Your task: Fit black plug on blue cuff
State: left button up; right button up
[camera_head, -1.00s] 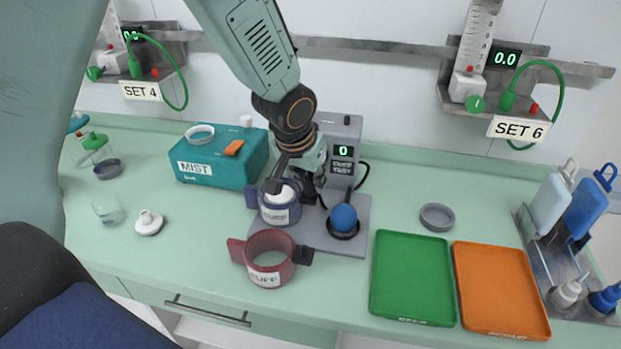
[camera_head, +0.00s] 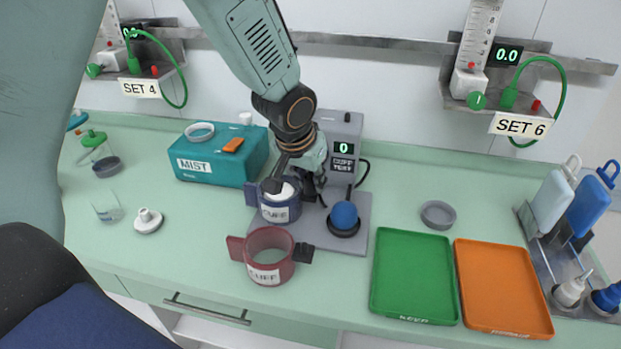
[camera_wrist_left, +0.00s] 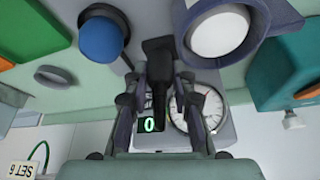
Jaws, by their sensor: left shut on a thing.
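The blue cuff (camera_head: 264,205) is a dark blue ring with a white label and a white core, standing on the grey cuff test base (camera_head: 325,235). It also shows at the top right of the left wrist view (camera_wrist_left: 185,22). My left gripper (camera_head: 303,182) reaches down just behind and right of the cuff. In the wrist view its fingers (camera_wrist_left: 162,98) are shut on the black plug (camera_wrist_left: 160,68), beside the cuff. A black block lies at the plug's far end; I cannot tell whether they touch or are joined. My right gripper is out of view.
A red cuff (camera_head: 254,268) stands in front. A blue bulb (camera_head: 344,214) sits right of the blue cuff. A teal MIST box (camera_head: 215,172) is left. Green (camera_head: 415,275) and orange (camera_head: 500,285) trays lie right. The counter's left front is mostly clear.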

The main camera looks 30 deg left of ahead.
pick_arm(q)
jog(key=o, duration=1)
jog(key=shift+r, duration=0.15)
jog(key=shift+r+p, duration=3.25)
jog(key=shift+r, duration=0.15)
jog(key=shift+f, duration=0.1)
